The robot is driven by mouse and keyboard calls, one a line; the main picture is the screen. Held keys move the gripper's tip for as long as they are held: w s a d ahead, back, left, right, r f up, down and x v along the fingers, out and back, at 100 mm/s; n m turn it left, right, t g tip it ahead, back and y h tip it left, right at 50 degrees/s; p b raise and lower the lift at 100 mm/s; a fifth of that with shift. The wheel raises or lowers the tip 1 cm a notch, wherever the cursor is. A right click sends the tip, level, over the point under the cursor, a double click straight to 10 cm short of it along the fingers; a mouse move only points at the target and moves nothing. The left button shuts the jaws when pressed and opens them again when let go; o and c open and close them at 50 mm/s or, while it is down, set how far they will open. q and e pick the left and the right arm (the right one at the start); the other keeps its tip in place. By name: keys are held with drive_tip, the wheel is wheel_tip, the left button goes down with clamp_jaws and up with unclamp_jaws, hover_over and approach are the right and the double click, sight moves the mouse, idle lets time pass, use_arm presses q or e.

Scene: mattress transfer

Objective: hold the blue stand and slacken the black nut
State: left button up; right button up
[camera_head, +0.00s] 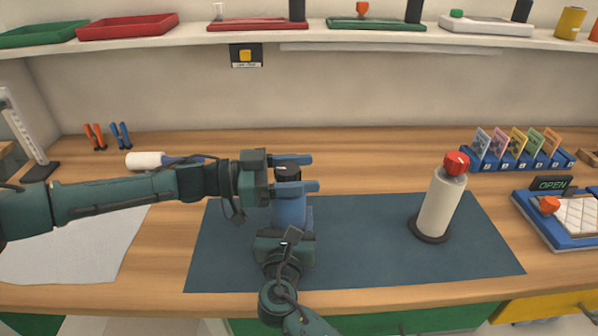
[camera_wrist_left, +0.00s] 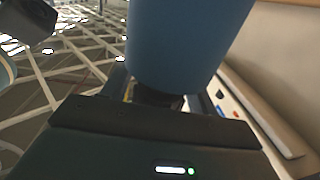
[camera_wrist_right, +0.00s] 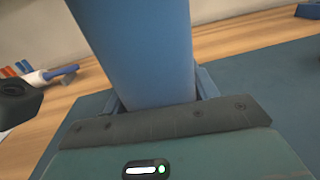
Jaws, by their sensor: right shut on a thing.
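The blue stand (camera_head: 291,212) is upright on the dark mat, and it fills the middle of the right wrist view (camera_wrist_right: 140,50). The black nut (camera_head: 287,170) is at its top, partly hidden by my left gripper. My left gripper (camera_head: 295,174) comes in from the left with one finger on each side of the nut. In the left wrist view, a gap shows between the finger and the dark nut (camera_wrist_left: 155,96) under the blue body (camera_wrist_left: 187,45). My right gripper (camera_head: 285,240) is shut on the blue stand from the front, below the left one.
A cream bottle with a red cap (camera_head: 437,204) stands on the dark mat (camera_head: 360,250) to the right. A white cloth (camera_head: 90,245) lies at left. A blue card rack (camera_head: 515,158) and an OPEN sign (camera_head: 551,184) are at right.

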use_arm(q)
drive_tip(key=c, duration=1)
drive_tip(key=shift+o, duration=0.2)
drive_tip(key=shift+n+t, duration=0.4)
drive_tip(key=shift+t, duration=0.2)
drive_tip(key=n+t+y, duration=0.1)
drive_tip(key=n+t, duration=0.1)
drive_tip(key=n+t+y, duration=0.1)
drive_tip(key=t, duration=0.2)
drive_tip(key=shift+w+n+t, duration=0.2)
drive_tip(key=shift+n+t, duration=0.1)
drive_tip(key=shift+n, duration=0.1)
drive_tip(key=n+t+y, duration=0.2)
drive_tip(key=t, duration=0.1)
drive_tip(key=shift+w+n, duration=0.1)
drive_tip(key=shift+n, duration=0.2)
drive_tip(key=n+t+y, duration=0.1)
drive_tip(key=t+y, duration=0.1)
drive_tip(key=n+t+y, duration=0.1)
drive_tip(key=shift+w+a+r+n, duration=0.1)
drive_tip(key=shift+w+a+n, duration=0.1)
drive_tip(key=shift+w+n, duration=0.1)
drive_tip(key=shift+w+a+n+t+y, duration=0.15)
drive_tip(key=shift+n+t+y, duration=0.3)
drive_tip(key=shift+y, duration=0.25)
drive_tip(key=shift+a+y, duration=0.1)
drive_tip(key=shift+y, duration=0.2)
drive_tip(key=o, duration=1)
